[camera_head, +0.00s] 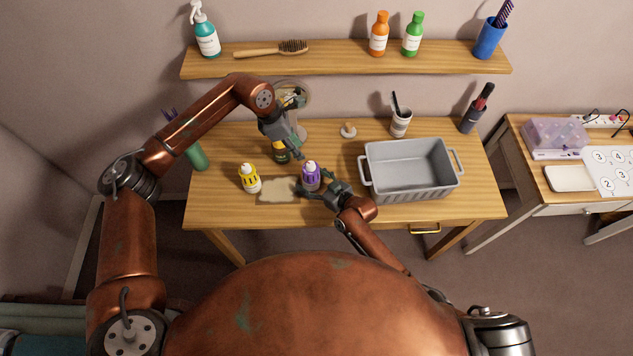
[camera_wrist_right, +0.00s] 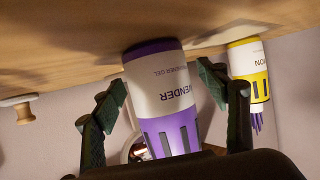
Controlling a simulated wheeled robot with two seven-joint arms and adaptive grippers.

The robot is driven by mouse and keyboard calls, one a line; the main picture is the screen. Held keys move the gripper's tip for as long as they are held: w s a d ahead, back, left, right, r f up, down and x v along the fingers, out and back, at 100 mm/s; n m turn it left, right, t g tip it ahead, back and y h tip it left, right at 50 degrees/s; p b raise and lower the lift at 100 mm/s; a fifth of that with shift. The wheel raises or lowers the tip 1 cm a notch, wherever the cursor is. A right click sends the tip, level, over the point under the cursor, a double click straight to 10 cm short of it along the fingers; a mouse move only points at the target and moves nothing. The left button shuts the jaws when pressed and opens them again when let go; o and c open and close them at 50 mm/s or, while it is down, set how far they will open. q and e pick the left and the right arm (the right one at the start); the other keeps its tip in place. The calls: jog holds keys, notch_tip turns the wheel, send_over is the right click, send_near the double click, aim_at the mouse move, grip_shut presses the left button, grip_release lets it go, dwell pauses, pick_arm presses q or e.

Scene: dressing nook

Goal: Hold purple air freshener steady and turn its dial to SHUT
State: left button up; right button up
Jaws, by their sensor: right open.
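The purple air freshener (camera_head: 311,178), with a white top, stands upright on the wooden table (camera_head: 230,213) beside a pale mat. My right gripper (camera_head: 320,186) is open, low at its near right side. In the right wrist view the purple air freshener (camera_wrist_right: 161,95), labelled lavender, stands between the open fingers of my right gripper (camera_wrist_right: 165,85), with small gaps on both sides. My left gripper (camera_head: 299,156) points down just behind and above the freshener; its finger opening is unclear. The dial's setting cannot be read.
A yellow air freshener (camera_head: 249,178) stands left of the pale mat (camera_head: 277,189). A dark container with a yellow band (camera_head: 281,157) is partly hidden by my left gripper. A grey basin (camera_head: 411,193) stands close on the right. A round mirror (camera_head: 300,90) is behind.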

jog(key=shift+w+a+f, duration=0.1)
jog(key=shift+w+a, duration=0.05)
jog(key=shift+w, duration=0.05)
jog(key=shift+c, duration=0.7)
